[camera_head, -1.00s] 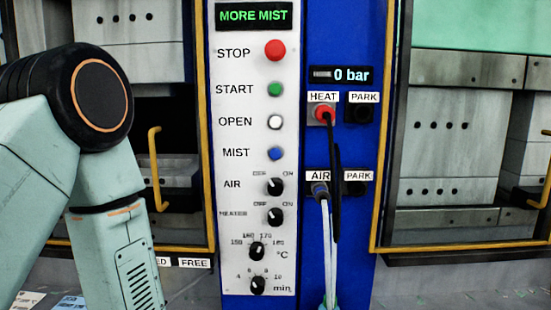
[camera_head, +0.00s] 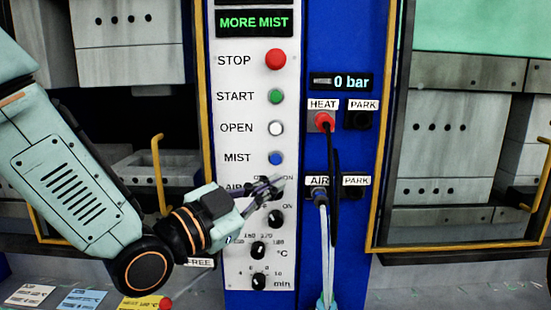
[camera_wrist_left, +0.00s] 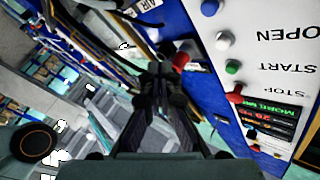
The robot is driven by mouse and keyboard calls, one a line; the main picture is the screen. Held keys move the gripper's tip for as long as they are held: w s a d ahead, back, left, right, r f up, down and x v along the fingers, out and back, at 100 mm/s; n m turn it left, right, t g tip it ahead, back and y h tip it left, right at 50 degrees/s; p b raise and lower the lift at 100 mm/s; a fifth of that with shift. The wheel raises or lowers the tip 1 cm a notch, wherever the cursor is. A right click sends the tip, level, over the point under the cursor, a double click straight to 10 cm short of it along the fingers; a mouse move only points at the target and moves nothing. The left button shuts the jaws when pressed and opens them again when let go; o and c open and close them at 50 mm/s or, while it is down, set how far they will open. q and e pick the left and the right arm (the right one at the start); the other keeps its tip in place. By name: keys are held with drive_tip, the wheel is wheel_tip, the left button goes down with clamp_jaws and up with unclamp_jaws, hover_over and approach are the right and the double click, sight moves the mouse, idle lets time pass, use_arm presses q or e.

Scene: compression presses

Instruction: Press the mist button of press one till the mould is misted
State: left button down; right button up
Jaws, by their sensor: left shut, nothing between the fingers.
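The blue MIST button (camera_head: 276,158) sits on the white control panel (camera_head: 237,75), below the white OPEN button (camera_head: 276,128). The display (camera_head: 254,22) above reads MORE MIST. My left gripper (camera_head: 278,186) is shut and empty, just below the MIST button and in front of the AIR knob, which it partly covers. I cannot tell how far its tips are from the panel. In the left wrist view the shut fingers (camera_wrist_left: 163,78) are at the centre, and the blue button (camera_wrist_left: 209,7) is at the top edge, apart from them. My right gripper is not in view.
The red STOP button (camera_head: 275,59) and green START button (camera_head: 276,96) are higher on the panel. Knobs are below. Right of it are the HEAT plug (camera_head: 323,121), hanging cables and a gauge (camera_head: 342,82) reading 0 bar. Yellow-framed press openings flank the panel.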

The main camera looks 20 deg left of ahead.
sight(276, 159)
use_arm(q)
drive_tip(key=shift+r+m, duration=0.2)
drive_tip(key=shift+m, duration=0.2)
drive_tip(key=shift+w+a, duration=0.4)
drive_tip(key=shift+w, duration=1.05)
drive_tip(key=shift+w+a, duration=0.4)
drive_tip(key=shift+w, duration=1)
drive_tip(key=shift+w+a, duration=0.4)
drive_tip(key=shift+w, duration=1.05)
drive_tip(key=shift+w+a, duration=0.1)
drive_tip(key=shift+w, duration=0.25)
